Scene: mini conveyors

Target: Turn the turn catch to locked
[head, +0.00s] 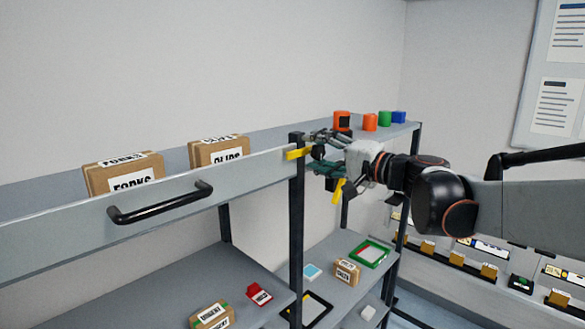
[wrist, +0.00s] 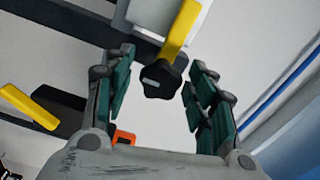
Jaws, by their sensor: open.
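The turn catch has a dark lobed knob (wrist: 162,80) with a pale mark and a yellow bar (wrist: 181,30). In the head view the yellow bar (head: 297,153) points left from the knob, level, overlapping the right end of the grey drawer front (head: 240,175). My gripper (head: 322,158) is open at the knob. In the wrist view its green-padded fingers (wrist: 161,92) stand on either side of the knob, with gaps showing; I cannot tell how deep they reach. A second yellow piece (head: 338,190) sits below; in the wrist view it lies at left (wrist: 29,106) beside a black part.
Boxes labelled forks (head: 125,176) and clips (head: 218,151) stand behind the drawer front, which has a black handle (head: 160,204). A dark post (head: 297,230) stands close to the catch. Coloured blocks (head: 370,121) sit on the shelf behind my gripper.

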